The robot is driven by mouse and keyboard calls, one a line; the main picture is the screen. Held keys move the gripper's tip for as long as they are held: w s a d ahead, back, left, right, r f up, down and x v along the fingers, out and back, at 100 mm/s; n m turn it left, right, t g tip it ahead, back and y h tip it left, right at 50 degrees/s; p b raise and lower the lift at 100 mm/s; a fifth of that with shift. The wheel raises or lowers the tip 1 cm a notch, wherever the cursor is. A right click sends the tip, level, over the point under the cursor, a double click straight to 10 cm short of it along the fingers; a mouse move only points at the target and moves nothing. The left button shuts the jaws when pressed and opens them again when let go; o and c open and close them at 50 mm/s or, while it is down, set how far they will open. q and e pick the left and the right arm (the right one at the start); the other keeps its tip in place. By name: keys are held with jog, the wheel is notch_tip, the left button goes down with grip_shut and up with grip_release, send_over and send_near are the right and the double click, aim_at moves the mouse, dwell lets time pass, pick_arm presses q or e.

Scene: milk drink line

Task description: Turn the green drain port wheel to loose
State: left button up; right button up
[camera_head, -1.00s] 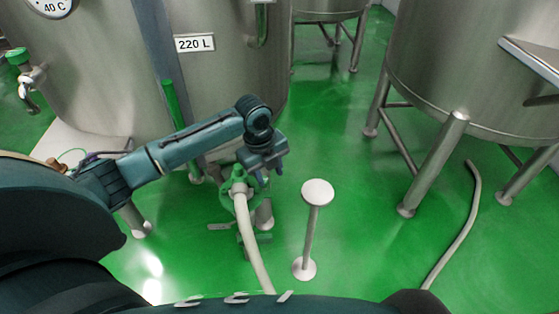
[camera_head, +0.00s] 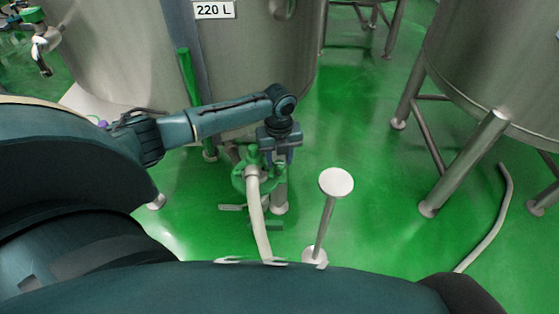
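The green drain port wheel (camera_head: 239,180) sits low at the foot of the big steel tank (camera_head: 120,60), behind the end of a pale hose (camera_head: 258,220). The hose and its fitting cover part of the wheel. My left arm reaches in from the left, and my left gripper (camera_head: 279,155) points down just right of the wheel's upper part. Its fingers are small and dark against the green parts. I cannot tell whether they touch the wheel or how far apart they are. My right gripper is not in view.
A thin stand with a round white top (camera_head: 336,182) stands right of the hose. Another legged steel tank (camera_head: 490,70) is at the right, with a loose hose (camera_head: 492,225) on the floor beside it. The green floor (camera_head: 370,160) between the tanks is mostly clear.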

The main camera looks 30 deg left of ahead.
pick_arm(q)
jog(key=shift+f, duration=0.65)
jog(key=c, duration=0.7)
